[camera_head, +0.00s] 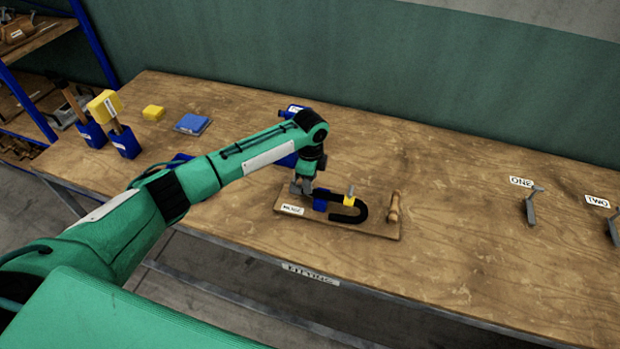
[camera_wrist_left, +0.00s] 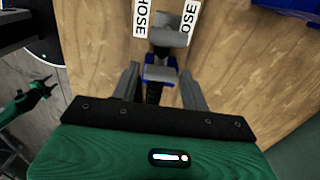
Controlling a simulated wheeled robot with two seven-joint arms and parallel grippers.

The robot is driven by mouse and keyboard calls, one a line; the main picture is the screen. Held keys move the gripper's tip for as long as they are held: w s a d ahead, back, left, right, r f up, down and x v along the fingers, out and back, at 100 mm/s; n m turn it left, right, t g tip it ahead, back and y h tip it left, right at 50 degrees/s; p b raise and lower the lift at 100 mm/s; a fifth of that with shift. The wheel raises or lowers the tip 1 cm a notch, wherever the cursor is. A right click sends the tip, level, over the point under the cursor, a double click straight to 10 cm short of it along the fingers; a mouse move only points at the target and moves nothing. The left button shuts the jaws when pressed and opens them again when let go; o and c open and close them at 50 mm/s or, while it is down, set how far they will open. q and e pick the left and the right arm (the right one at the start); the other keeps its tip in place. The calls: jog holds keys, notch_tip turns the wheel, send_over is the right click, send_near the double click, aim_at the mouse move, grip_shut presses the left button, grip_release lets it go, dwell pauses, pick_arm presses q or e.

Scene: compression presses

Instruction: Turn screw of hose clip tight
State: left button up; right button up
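A wooden board (camera_head: 370,228) labelled HOSE lies on the bench and bears a black curved hose (camera_head: 361,210). A blue clip (camera_head: 320,201) sits around the hose's left part, and a yellow clip (camera_head: 349,201) with an upright metal screw (camera_head: 350,189) sits to its right. My left gripper (camera_head: 302,186) is low over the board's left end, beside the blue clip. In the left wrist view its fingers (camera_wrist_left: 160,78) are apart, with the blue clip (camera_wrist_left: 158,73) and a grey metal part (camera_wrist_left: 168,35) between or just beyond them. Finger contact cannot be told. A small green arm with a dark gripper (camera_wrist_left: 43,86), apparently my right, shows at the left.
A wooden peg (camera_head: 393,207) stands at the board's right end. Yellow (camera_head: 153,113) and blue (camera_head: 192,124) blocks and blue tool holders (camera_head: 125,142) are at the left.

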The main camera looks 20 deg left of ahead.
pick_arm(q)
notch_tip(320, 180, up, 14)
jog(key=b, duration=0.4)
jog(key=shift+f, duration=0.1)
dwell(0.3)
